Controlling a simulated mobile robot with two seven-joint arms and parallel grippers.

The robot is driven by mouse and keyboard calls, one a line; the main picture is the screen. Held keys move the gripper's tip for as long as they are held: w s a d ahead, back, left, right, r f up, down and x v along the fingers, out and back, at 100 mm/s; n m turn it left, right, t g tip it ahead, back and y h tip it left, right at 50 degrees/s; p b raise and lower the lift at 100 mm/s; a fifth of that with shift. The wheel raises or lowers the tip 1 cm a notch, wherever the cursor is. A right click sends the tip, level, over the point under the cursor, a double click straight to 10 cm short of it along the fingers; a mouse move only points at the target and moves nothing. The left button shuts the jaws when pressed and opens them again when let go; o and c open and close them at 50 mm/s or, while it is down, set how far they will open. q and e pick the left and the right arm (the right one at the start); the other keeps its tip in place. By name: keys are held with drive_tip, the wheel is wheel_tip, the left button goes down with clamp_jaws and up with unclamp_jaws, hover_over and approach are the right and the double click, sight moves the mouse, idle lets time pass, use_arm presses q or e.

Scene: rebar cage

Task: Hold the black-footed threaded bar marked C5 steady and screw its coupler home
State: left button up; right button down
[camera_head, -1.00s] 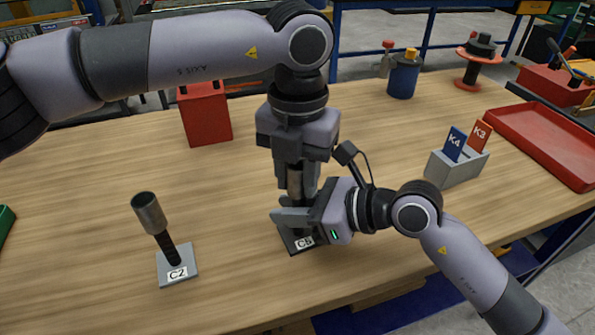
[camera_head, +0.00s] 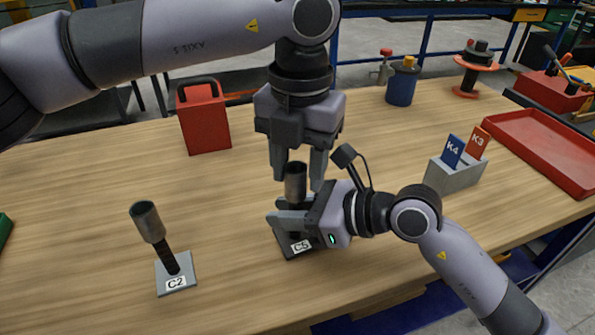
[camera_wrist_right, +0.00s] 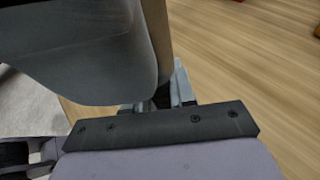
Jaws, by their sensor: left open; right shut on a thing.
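The C5 bar stands upright on its black foot (camera_head: 297,247), with a grey metal coupler (camera_head: 295,181) at its top. My right gripper (camera_head: 284,213) is shut on the C5 bar just below the coupler and mostly hides the bar. In the right wrist view the jaw and a dark bar (camera_wrist_right: 163,95) show only in part. My left gripper (camera_head: 298,175) points down above the coupler, open, its fingers on either side of the coupler's upper end and apart from it. A second bar with a coupler (camera_head: 147,222) stands on a grey foot marked C2 (camera_head: 176,273).
A red box (camera_head: 203,125) stands behind on the left. A grey holder (camera_head: 455,177) with cards K4 and K3 stands at right, near a red tray (camera_head: 545,150). A blue container (camera_head: 402,84) is at the back. The wooden table between is clear.

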use_arm(q)
drive_tip(key=shift+s+d+r, duration=0.25)
drive_tip(key=shift+d+r, duration=0.05)
drive_tip(key=shift+d, duration=0.1)
drive_tip(key=shift+c, duration=0.7)
drive_tip(key=shift+o, duration=0.3)
drive_tip(key=shift+s+a+f+n+y, duration=0.2)
drive_tip(key=shift+s+a+n+y, duration=0.1)
drive_tip(key=shift+s+a+n, duration=0.15)
drive_tip(key=n, duration=0.3)
drive_tip(key=r+n, duration=0.1)
drive_tip(key=shift+w+a+n, duration=0.1)
drive_tip(key=shift+w+n, duration=0.15)
drive_tip(key=shift+w, duration=0.15)
drive_tip(key=n, duration=0.3)
drive_tip(key=shift+w+r, duration=0.15)
drive_tip(key=shift+r, duration=0.25)
drive_tip(key=n, duration=0.2)
drive_tip(key=r+n, duration=0.1)
drive_tip(key=n, duration=0.3)
drive_tip(key=shift+w+r+n, duration=0.2)
drive_tip(key=shift+r+n, duration=0.05)
drive_tip(key=shift+n, duration=0.15)
drive_tip(key=n, duration=0.2)
drive_tip(key=r+n, duration=0.1)
drive_tip(key=n, duration=0.3)
drive_tip(key=shift+w+r, duration=0.2)
drive_tip(key=shift+r, duration=0.05)
drive_tip(key=shift+f, duration=0.1)
drive_tip(key=shift+f, duration=3.95)
